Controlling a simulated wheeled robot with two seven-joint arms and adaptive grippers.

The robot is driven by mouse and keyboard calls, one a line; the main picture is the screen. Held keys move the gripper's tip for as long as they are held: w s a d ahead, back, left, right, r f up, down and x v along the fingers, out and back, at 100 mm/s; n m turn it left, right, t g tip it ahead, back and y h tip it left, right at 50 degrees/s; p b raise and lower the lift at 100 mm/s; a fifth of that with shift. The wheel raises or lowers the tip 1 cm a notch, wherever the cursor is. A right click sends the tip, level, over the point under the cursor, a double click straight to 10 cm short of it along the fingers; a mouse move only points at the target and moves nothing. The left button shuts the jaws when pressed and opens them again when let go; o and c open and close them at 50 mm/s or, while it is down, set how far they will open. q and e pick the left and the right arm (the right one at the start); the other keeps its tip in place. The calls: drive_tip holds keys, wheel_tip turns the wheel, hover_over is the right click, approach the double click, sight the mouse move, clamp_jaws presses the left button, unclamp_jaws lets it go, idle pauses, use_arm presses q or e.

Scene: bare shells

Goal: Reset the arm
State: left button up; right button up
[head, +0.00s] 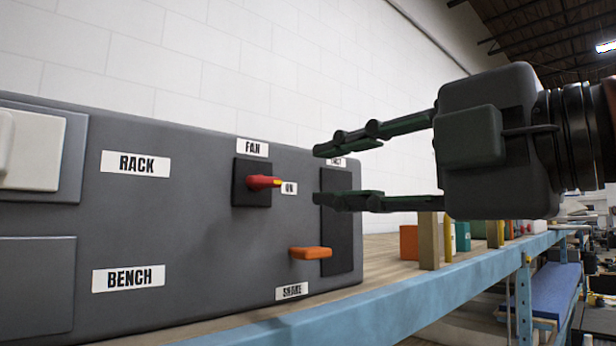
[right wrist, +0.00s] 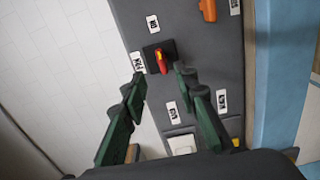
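My right gripper (head: 318,175) comes in from the right with its two dark green fingers spread apart, open and empty. In the head view the fingertips overlap the right end of the grey control box (head: 210,240). The box carries a red and yellow FAN switch handle (head: 263,183) on a black plate, turned toward the ON label. In the right wrist view the open fingertips (right wrist: 160,74) point toward the box, and the switch handle (right wrist: 161,62) shows beyond and between them. No contact is visible. My left gripper is not in view.
An orange lever (head: 311,253) juts from a dark slot (head: 337,225) on the box, above a partly blurred label. RACK and BENCH labels and a white rocker (head: 30,150) are at left. Coloured blocks (head: 410,242) stand on the blue-edged bench (head: 400,303) beneath the gripper.

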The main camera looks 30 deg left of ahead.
drive_tip(key=shift+v, duration=0.85)
